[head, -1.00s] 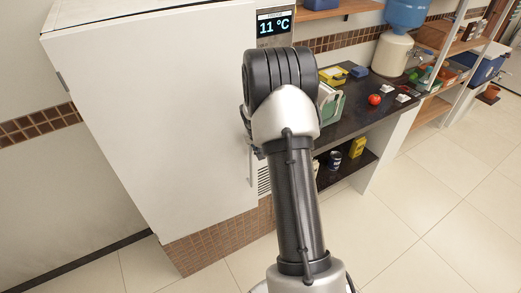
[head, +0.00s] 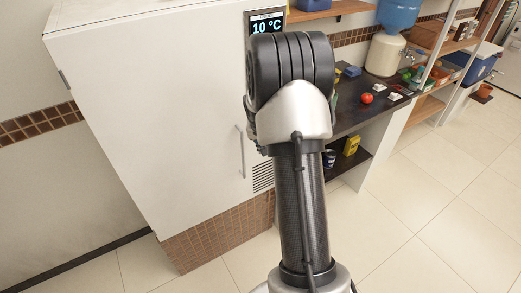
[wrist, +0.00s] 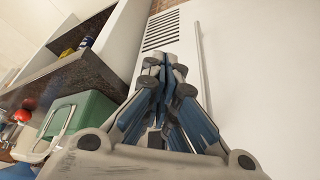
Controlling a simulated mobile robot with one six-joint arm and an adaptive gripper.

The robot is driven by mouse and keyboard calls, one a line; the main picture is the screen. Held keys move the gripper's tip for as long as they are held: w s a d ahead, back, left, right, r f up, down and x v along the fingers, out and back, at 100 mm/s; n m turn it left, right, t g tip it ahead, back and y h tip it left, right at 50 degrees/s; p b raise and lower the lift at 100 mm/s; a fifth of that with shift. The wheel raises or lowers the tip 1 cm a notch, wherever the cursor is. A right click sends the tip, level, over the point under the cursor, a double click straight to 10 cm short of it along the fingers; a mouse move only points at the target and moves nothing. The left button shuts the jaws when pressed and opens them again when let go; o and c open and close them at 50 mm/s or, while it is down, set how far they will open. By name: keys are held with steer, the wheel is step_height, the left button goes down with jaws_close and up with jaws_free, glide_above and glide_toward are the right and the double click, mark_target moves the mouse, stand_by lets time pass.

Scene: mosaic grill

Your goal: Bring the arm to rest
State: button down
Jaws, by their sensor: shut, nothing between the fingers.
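My gripper (wrist: 166,65) shows in the wrist view with its blue-grey fingers closed together and nothing between them. It is in front of the white fridge (wrist: 260,60), near the vent and the long handle (wrist: 202,70). I cannot tell the exact gap to the door. In the head view my arm is raised in front of the fridge (head: 150,110), and its black and silver elbow hides the gripper. The fridge door looks shut, with its handle (head: 241,152) in view and its display (head: 267,24) reading 10 °C.
A dark counter (head: 350,121) stands right of the fridge, with a tomato (head: 366,98) on it and a shelf below. A green container (wrist: 82,115) is close to my gripper in the wrist view. A blue water bottle (head: 399,14) stands farther back. The tiled floor (head: 440,210) at right is clear.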

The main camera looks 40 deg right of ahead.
steer(key=v, duration=0.2)
steer(key=d+v, duration=0.1)
steer(key=v, duration=0.1)
steer(key=shift+s+r+p, duration=0.2)
steer(key=shift+p, duration=0.1)
steer(key=shift+a+r, duration=0.1)
steer(key=s+a+r+n+t+y, duration=0.1)
steer(key=s+a+r+n, duration=0.15)
steer(key=a+r, duration=0.55)
steer(key=s+a+r+n, duration=0.25)
steer(key=a+r, duration=0.25)
steer(key=a, duration=0.5)
steer(key=s+a+r+n+y+b, duration=0.2)
steer(key=s+a+n, duration=0.3)
steer(key=s+a, duration=1.1)
steer(key=s, duration=0.3)
steer(key=shift+a+t, duration=0.25)
steer(key=shift+t, duration=0.15)
steer(key=shift+r, duration=0.1)
